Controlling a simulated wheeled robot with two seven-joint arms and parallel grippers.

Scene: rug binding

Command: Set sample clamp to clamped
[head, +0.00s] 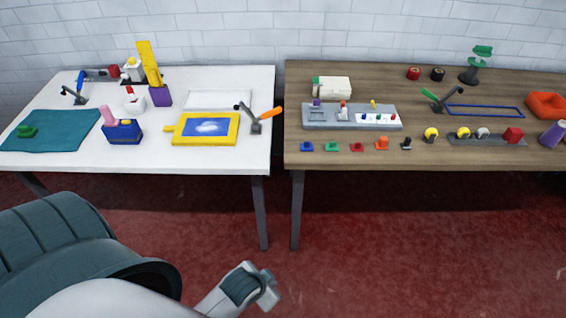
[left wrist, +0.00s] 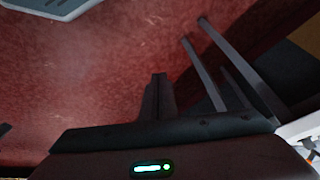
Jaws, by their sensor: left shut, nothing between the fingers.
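Several lever clamps stand on the tables; I cannot tell which is the sample clamp. One with an orange handle (head: 269,115) sits at the right of the white table, its lever tilted up to the right. A black one with a blue handle (head: 79,83) is at the back left. One with a green-tipped lever (head: 437,99) is on the wooden table, tilted. My left gripper (head: 268,286) is shut and empty, low over the red floor before the tables, well apart from all clamps. Its shut fingers also show in the left wrist view (left wrist: 158,92). My right gripper is out of view.
The white table (head: 200,158) holds a yellow frame (head: 207,128), a teal cloth (head: 60,128) and small tools. The wooden table (head: 430,158) carries a grey board (head: 352,117) and a row of coloured pieces. A narrow gap separates the tables; their legs reach the floor.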

